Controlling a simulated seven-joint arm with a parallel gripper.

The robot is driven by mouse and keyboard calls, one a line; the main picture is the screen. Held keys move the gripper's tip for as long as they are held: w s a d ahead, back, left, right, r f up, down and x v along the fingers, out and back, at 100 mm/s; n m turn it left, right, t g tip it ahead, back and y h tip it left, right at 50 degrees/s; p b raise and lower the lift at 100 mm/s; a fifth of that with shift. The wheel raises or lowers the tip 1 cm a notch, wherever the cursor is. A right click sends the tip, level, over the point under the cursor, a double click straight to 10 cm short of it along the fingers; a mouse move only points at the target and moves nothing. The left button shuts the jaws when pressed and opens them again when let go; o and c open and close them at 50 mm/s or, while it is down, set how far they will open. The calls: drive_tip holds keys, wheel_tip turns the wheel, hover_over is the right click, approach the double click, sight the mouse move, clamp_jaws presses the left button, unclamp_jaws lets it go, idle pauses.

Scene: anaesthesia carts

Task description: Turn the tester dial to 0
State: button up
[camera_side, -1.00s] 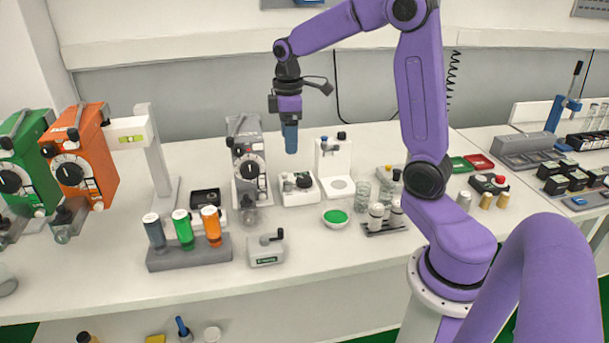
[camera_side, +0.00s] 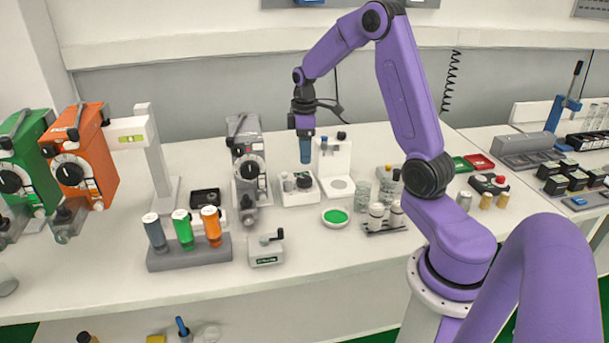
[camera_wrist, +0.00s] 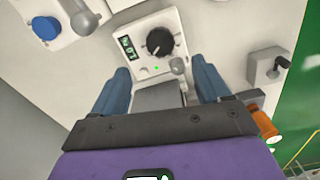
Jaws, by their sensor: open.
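The tester (camera_side: 298,195) is a low white box with a black round dial (camera_side: 304,181) on top, near the middle of the bench. In the wrist view the black dial (camera_wrist: 160,42) has a white pointer line, with marks around it on the white tester panel (camera_wrist: 149,70). A small display with green characters (camera_wrist: 127,47) sits beside it, too small to read surely. My gripper (camera_side: 305,160) points down above the tester, apart from it. In the wrist view my gripper (camera_wrist: 160,68) has its blue fingers spread and empty, with the dial ahead of the gap.
A grey vaporizer (camera_side: 248,170) stands left of the tester, and a white stand (camera_side: 335,160) rises close behind on the right. A white crank box (camera_side: 266,250), a green-filled dish (camera_side: 336,217) and a vial rack (camera_side: 190,254) stand in front.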

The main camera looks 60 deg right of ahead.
sight(304, 178)
wheel_tip(304, 178, down, 9)
drive_tip(key=shift+f, duration=0.1)
idle(0.3)
drive_tip(key=c, duration=1)
